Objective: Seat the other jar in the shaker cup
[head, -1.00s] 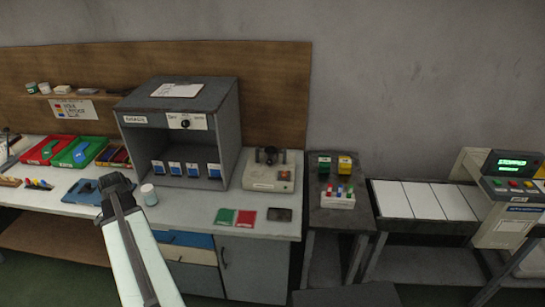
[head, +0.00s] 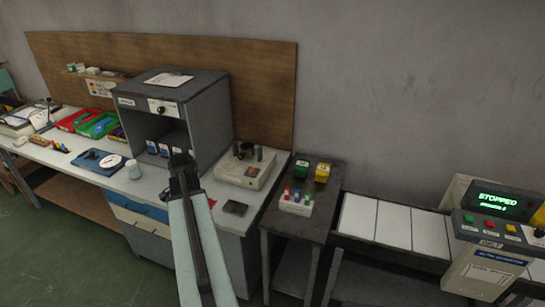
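The beige shaker machine (head: 245,168) sits on the bench to the right of the cabinet. Dark upright parts (head: 247,152) stand on its top; I cannot tell which is the cup or whether a jar sits in it.
The grey cabinet (head: 206,125) holds several blue-labelled items. A blue tray (head: 86,168) and red and green bins (head: 100,126) lie left. A side table (head: 275,213) bears green and yellow containers and a small rack (head: 296,202). A conveyor (head: 395,226) stands right.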

